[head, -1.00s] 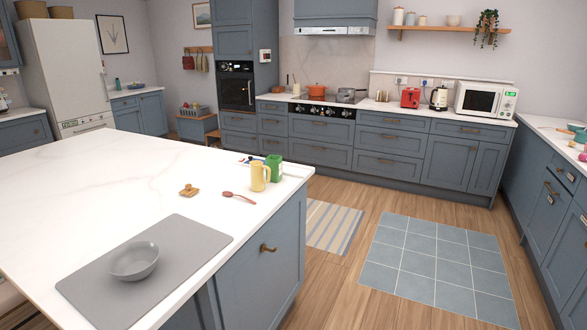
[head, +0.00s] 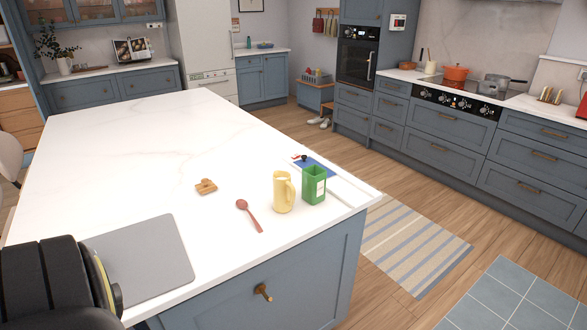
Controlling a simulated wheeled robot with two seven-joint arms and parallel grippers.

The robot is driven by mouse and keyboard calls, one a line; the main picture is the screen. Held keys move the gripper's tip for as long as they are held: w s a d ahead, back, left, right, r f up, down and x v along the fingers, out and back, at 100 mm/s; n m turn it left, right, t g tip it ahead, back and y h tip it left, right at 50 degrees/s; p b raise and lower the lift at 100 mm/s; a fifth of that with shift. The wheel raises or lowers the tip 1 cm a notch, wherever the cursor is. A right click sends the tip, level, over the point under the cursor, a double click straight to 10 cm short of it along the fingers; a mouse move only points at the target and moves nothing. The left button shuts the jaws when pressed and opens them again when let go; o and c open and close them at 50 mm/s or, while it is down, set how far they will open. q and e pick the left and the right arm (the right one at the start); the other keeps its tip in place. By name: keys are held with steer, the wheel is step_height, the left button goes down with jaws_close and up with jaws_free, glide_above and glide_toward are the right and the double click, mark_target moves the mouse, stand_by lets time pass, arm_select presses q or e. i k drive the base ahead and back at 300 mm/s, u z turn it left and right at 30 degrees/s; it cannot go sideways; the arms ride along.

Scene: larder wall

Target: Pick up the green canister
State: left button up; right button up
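The green canister (head: 314,188) stands upright on the white island worktop (head: 130,150), near its right corner. A black part of my arm shows at the lower left, far from the canister. Neither of my grippers is in view.
A red spoon (head: 247,213) and a small wooden item (head: 206,187) lie left of the mug. A blue flat item (head: 318,163) lies behind the canister. A grey mat (head: 150,262) is partly hidden by my arm. The worktop's far left is clear.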

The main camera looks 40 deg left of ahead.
mark_target(314, 185)
steer(key=u, duration=1)
steer(key=i, duration=1)
steer(key=u, duration=1)
